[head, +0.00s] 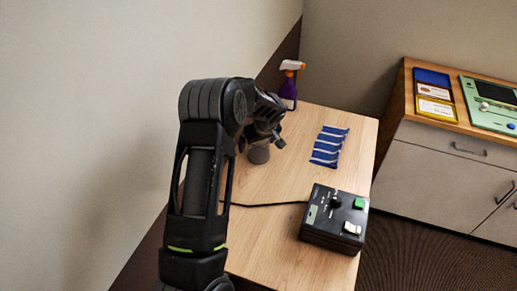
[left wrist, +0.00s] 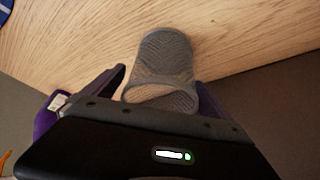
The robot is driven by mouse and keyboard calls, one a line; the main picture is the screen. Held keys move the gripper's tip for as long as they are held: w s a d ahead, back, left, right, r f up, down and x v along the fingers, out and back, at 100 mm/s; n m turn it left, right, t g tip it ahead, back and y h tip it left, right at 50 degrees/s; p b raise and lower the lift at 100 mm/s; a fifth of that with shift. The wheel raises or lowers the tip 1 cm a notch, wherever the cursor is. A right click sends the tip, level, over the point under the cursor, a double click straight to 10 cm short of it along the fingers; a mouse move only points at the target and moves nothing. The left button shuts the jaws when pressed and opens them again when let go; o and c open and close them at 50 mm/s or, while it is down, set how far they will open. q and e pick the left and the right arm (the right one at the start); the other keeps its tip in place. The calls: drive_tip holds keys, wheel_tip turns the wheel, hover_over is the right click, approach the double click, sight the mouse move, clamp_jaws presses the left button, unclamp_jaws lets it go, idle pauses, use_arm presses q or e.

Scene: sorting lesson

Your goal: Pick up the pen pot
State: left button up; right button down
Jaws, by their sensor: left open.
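The pen pot (left wrist: 166,62) is a grey mesh cup in the left wrist view, with its open rim facing my gripper. In the head view the pot (head: 258,154) stands on the wooden table, partly hidden by my left gripper (head: 264,137). In the left wrist view my left gripper (left wrist: 162,78) is open, with one finger on each side of the pot. I cannot tell whether either finger touches it. My right gripper is in neither view.
A purple spray bottle (head: 289,88) stands at the table's far end. A striped blue cloth (head: 329,146) lies to the right of the pot. A black control box (head: 334,219) with a cable sits nearer. A cabinet (head: 440,140) stands at the right, beyond a gap.

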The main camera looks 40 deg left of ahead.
use_arm(q)
drive_tip(key=c, duration=1.5)
